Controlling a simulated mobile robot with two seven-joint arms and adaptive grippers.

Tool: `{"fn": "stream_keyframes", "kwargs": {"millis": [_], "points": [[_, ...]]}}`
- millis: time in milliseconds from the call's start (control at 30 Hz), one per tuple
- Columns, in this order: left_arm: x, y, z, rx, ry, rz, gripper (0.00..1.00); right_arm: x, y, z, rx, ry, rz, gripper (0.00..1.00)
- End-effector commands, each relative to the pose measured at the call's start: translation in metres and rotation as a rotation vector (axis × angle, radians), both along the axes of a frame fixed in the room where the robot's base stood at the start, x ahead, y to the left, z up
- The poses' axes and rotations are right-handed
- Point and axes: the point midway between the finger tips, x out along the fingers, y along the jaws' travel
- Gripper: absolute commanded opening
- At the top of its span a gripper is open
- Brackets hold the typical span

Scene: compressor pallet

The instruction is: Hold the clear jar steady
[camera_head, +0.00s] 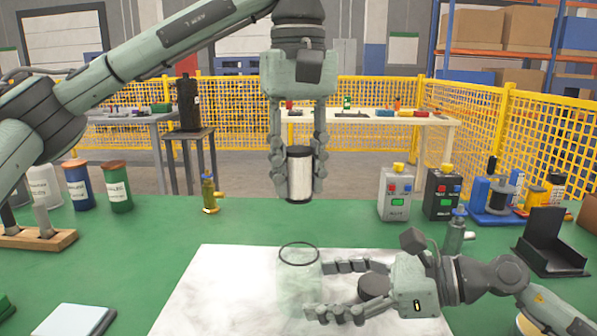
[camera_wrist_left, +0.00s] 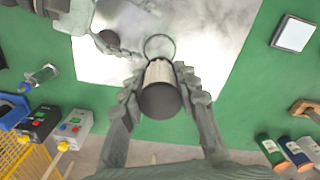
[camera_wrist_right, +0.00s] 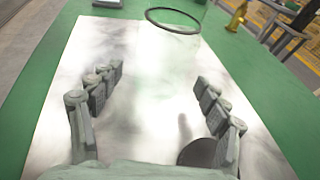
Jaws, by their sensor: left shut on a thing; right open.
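The clear jar (camera_head: 297,285) is see-through with a dark rim ring and stands on the white marbled mat (camera_head: 215,290). Its ring also shows in the left wrist view (camera_wrist_left: 160,37) and at the top of the right wrist view (camera_wrist_right: 173,27). My right gripper (camera_head: 320,290) is open, low over the mat at the jar's right side. In its wrist view the jar is beyond the spread fingertips. My left gripper (camera_head: 299,190) is shut on a white pleated cylinder (camera_head: 300,178) with black ends, upright above and behind the jar.
A dark disc (camera_head: 374,285) lies by my right gripper's palm. Two button boxes (camera_head: 396,195) (camera_head: 442,194) and a black bracket (camera_head: 552,245) stand right. A brass fitting (camera_head: 210,195) and labelled canisters (camera_head: 117,187) stand left. The green table between is mostly clear.

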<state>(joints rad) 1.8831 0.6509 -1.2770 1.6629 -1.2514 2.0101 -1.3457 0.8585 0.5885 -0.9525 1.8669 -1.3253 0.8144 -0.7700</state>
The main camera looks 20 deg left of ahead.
Motion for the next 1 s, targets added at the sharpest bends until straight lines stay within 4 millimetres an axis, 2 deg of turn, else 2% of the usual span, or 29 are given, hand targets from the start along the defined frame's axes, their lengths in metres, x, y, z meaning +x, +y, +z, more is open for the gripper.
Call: {"fn": "stream_keyframes", "kwargs": {"millis": [100,300,700,967,1000], "points": [[0.0,0.0,-0.005,0.0,0.0,0.0,0.06,0.0,0.016,-0.006,0.001,0.0,0.001,0.76],[0.0,0.0,-0.007,0.0,0.0,0.0,0.06,0.0,0.031,-0.01,0.001,-0.001,0.001,0.76],[0.0,0.0,-0.007,0.0,0.0,0.0,0.06,0.001,0.035,-0.011,0.001,0.0,-0.001,0.76],[0.0,0.0,-0.007,0.0,0.0,0.0,0.06,0.0,0.035,-0.011,0.001,0.0,0.0,0.44],[0.0,0.0,-0.007,0.0,0.0,0.0,0.06,0.0,0.035,-0.011,0.001,0.0,0.0,0.43]]}}
